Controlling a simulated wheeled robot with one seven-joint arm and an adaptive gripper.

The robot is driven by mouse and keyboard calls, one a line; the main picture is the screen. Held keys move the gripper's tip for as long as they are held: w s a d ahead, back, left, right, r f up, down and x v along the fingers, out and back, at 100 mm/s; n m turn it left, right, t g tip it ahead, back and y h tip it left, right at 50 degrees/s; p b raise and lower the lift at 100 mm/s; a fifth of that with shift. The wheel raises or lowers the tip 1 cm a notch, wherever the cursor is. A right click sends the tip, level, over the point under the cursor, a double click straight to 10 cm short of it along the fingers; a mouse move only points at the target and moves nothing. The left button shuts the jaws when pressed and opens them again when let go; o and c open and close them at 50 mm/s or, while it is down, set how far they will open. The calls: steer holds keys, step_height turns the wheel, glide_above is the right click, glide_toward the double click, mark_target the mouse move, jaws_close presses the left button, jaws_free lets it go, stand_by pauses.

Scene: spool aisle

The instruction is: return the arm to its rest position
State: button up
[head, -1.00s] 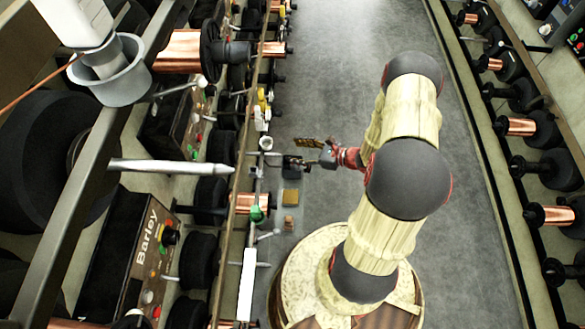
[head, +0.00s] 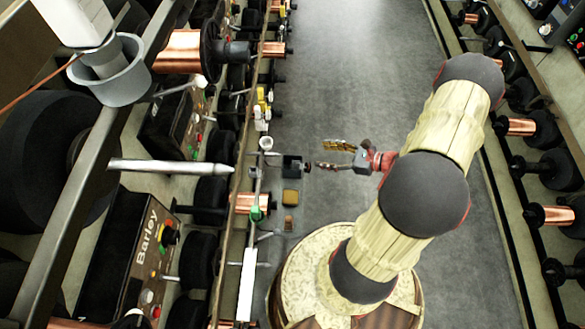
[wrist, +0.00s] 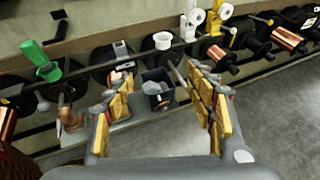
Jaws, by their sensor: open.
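My gripper (head: 338,156) is open and empty in the head view, over the grey floor just right of the left machine row. Its two yellow-padded fingers also show spread apart in the wrist view (wrist: 162,112), with nothing between their pads. My arm rises from my round base at the bottom centre and bends up to the right, with the gripper pointing left toward the machine row. A small dark box (head: 292,166) stands just left of the fingertips. The same box shows beyond the fingers in the wrist view (wrist: 157,92) with grey things in it.
Spool machines line the left side, with a copper spool (head: 180,50) and a metal rod (head: 165,166) sticking out. A yellowish block (head: 290,197) lies by the dark box. Another spool row (head: 540,127) runs along the right. The grey aisle floor (head: 370,45) between is clear.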

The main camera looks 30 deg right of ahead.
stand_by(0.4)
steer(key=s+a+f+n+g+y, duration=0.1)
steer(key=s+a+n+g, duration=0.1)
steer(key=s+a, duration=0.2)
steer(key=s+a+r+n+g, duration=0.4)
steer(key=s+r+n+g, duration=0.3)
steer(key=r+n, duration=0.25)
steer(key=a+r+n+t+h, duration=0.1)
steer(key=a+r+n+h, duration=0.2)
steer(key=r, duration=0.6)
steer(key=a+r+n+t+h, duration=0.1)
steer(key=a+r+n+h, duration=0.1)
steer(key=a+r+n, duration=0.3)
steer(key=a+r+n+t+h, duration=0.1)
steer(key=a+r+n+h, duration=0.2)
steer(key=r+n, duration=0.6)
step_height(320, 180, up, 6)
steer(key=shift+a+f+t+h, duration=0.2)
steer(key=shift+a+t+h, duration=0.1)
steer(key=shift+a, duration=0.55)
